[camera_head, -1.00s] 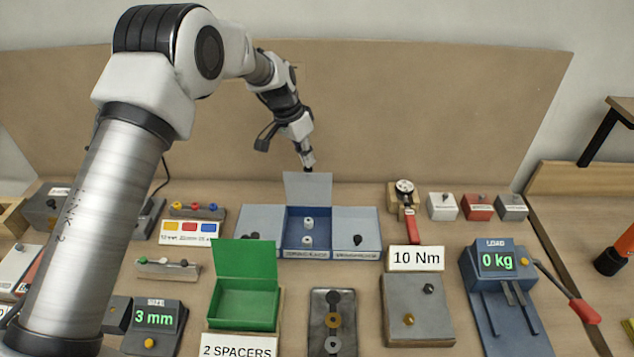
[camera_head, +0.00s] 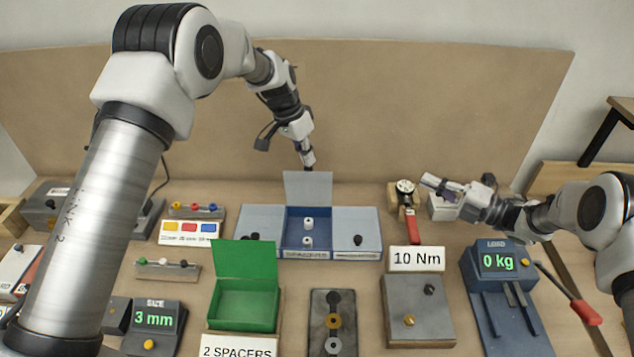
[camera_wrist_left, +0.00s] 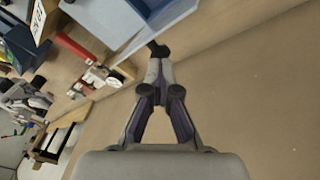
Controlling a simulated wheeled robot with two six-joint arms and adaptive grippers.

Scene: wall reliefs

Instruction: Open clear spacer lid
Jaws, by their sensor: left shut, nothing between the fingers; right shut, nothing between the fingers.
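A blue three-part box (camera_head: 308,254) stands at the back middle of the bench. Its middle lid (camera_head: 308,187), a pale grey see-through panel, stands upright at the back. Two white spacers (camera_head: 308,224) show in the open middle compartment. The side compartments have grey covers with dark knobs (camera_head: 357,239). My left gripper (camera_head: 308,163) is shut and empty, just above and behind the raised lid's top edge; contact cannot be told. It also shows in the left wrist view (camera_wrist_left: 158,50), beside a pale panel. My right gripper (camera_head: 428,182) is shut and empty, right of the box near the gauge.
A green box (camera_head: 245,304) with its lid up stands in front. A gauge with red handle (camera_head: 406,200) is right of the blue box. A 10 Nm block (camera_head: 418,330) and a load scale (camera_head: 498,260) stand at right. A brown backboard (camera_head: 400,110) rises behind.

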